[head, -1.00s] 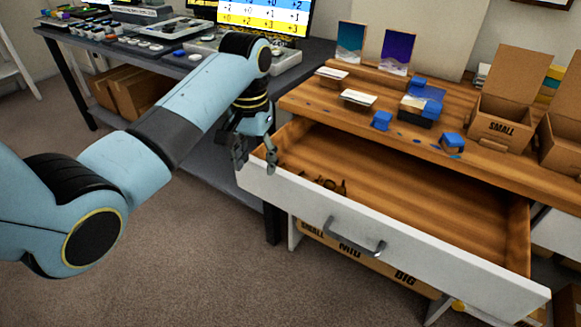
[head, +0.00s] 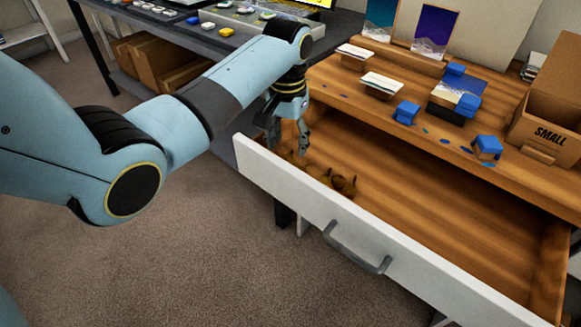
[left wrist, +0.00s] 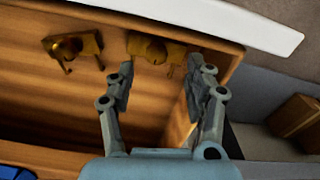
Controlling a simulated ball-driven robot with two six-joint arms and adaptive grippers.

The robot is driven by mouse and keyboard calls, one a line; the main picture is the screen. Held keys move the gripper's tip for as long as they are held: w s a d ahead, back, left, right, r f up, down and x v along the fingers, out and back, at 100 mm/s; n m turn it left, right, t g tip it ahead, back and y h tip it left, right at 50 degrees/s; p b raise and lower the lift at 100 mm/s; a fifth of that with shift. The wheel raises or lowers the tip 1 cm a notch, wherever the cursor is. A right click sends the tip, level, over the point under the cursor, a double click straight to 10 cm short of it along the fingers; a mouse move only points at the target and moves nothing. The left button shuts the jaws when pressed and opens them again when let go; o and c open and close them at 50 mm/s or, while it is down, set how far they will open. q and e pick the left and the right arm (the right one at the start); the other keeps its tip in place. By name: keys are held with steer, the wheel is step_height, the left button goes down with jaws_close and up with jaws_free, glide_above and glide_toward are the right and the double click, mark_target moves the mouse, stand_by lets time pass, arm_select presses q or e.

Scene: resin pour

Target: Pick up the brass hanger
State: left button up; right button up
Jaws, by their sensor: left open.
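Brass hangers lie in the open wooden drawer, whose white front panel (head: 300,205) faces the floor side. In the left wrist view one brass hanger (left wrist: 152,48) lies ahead of and between my fingertips, near the drawer's corner, and a second brass hanger (left wrist: 72,48) lies to its left. In the head view, brass pieces (head: 343,185) show small and dark behind the front panel. My left gripper (head: 289,140) points down into the drawer's left end; it is open, with nothing between its fingers (left wrist: 161,78). My right gripper is out of view.
The wooden worktop (head: 390,105) above the drawer carries blue blocks (head: 406,112), card stacks and a box marked SMALL (head: 545,130). The drawer's right part is bare. A grey handle (head: 355,250) sticks out from its front.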

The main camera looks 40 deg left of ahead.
mark_target(290, 159)
arm_select(q)
steer(key=f, duration=0.3)
steer(key=f+b, duration=0.1)
steer(key=shift+d+f, duration=0.2)
steer(key=shift+d, duration=0.05)
steer(key=shift+r, duration=0.1)
jaws_close()
